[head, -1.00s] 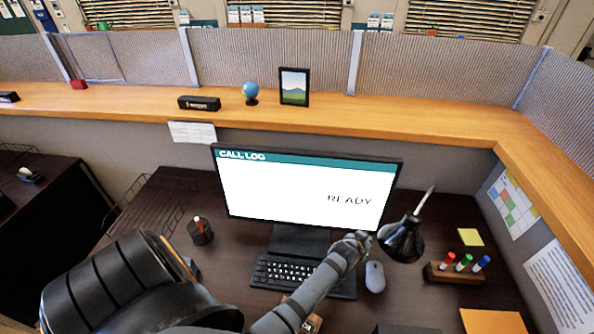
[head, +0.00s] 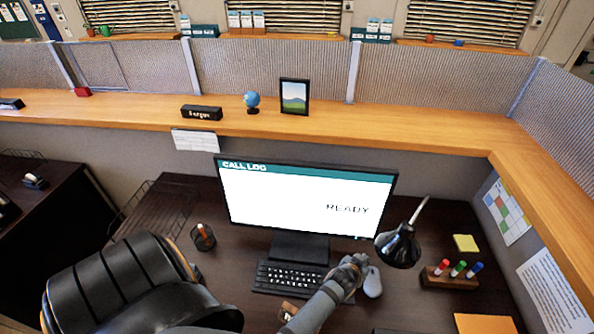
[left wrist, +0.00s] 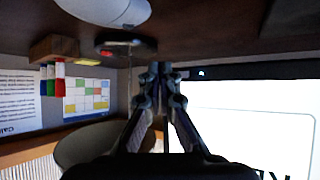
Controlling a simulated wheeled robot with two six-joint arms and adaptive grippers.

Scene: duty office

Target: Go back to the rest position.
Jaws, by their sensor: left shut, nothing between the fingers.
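My left gripper (head: 357,261) shows in the head view above the desk, between the keyboard (head: 290,277) and the grey mouse (head: 373,282), in front of the monitor's lower right corner. Its fingers are together and empty; they also show closed in the left wrist view (left wrist: 160,70). The monitor (head: 300,200) shows a call log page with the word READY. My right gripper is in neither view.
A black desk lamp (head: 398,247) stands just right of the gripper. A wooden marker holder (head: 449,279) and yellow notes (head: 465,243) lie further right. A pen cup (head: 203,238) stands left. A black chair (head: 115,282) fills the lower left. A raised wooden counter (head: 350,125) runs behind.

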